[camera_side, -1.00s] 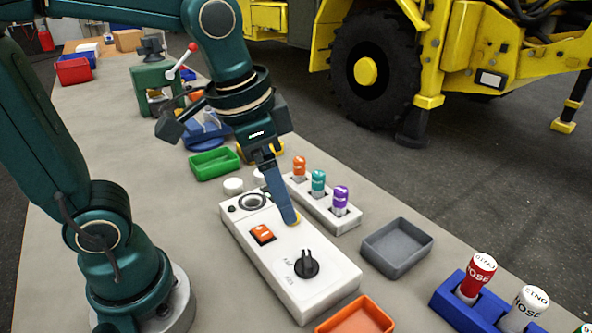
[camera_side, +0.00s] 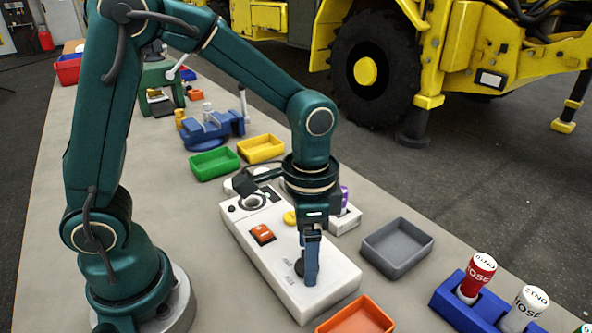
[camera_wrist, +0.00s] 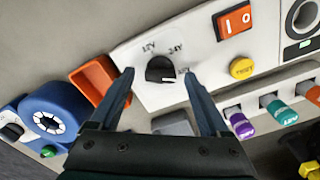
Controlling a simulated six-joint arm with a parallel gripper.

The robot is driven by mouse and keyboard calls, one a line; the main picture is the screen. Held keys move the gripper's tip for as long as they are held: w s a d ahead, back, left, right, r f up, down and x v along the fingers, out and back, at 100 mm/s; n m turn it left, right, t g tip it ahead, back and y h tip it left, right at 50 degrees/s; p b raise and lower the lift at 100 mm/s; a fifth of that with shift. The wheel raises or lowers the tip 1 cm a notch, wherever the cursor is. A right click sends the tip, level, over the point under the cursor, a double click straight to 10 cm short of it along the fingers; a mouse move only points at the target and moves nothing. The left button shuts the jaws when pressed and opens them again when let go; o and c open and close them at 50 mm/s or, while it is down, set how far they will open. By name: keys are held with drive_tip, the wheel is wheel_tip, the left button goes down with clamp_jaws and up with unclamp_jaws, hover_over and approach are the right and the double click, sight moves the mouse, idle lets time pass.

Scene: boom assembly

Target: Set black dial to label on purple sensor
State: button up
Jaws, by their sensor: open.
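The black dial (camera_wrist: 160,70) sits on the white control box (camera_wrist: 150,97). The printed markings 12V and 24V and a third, partly hidden one surround it. In the side view the dial (camera_side: 299,268) is mostly hidden behind my gripper (camera_side: 310,275). In the wrist view my gripper (camera_wrist: 159,74) is open, its fingers on either side of the dial; I cannot tell whether they touch it. The purple sensor (camera_wrist: 241,125) stands in a white rack beside the box, and its label is too small to read. It also shows partly behind my wrist in the side view (camera_side: 344,196).
On the box are an orange rocker switch (camera_side: 262,234) and a yellow button (camera_wrist: 241,68). Teal (camera_wrist: 280,110) and orange sensors share the rack. A grey tray (camera_side: 397,247), an orange tray (camera_side: 357,318) and a blue holder (camera_side: 462,305) with labelled cylinders stand nearby.

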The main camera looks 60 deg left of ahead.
drive_tip(key=shift+f, duration=0.1)
clamp_jaws()
drive_tip(key=shift+n, duration=0.3)
drive_tip(key=n, duration=1.1)
idle(0.6)
unclamp_jaws()
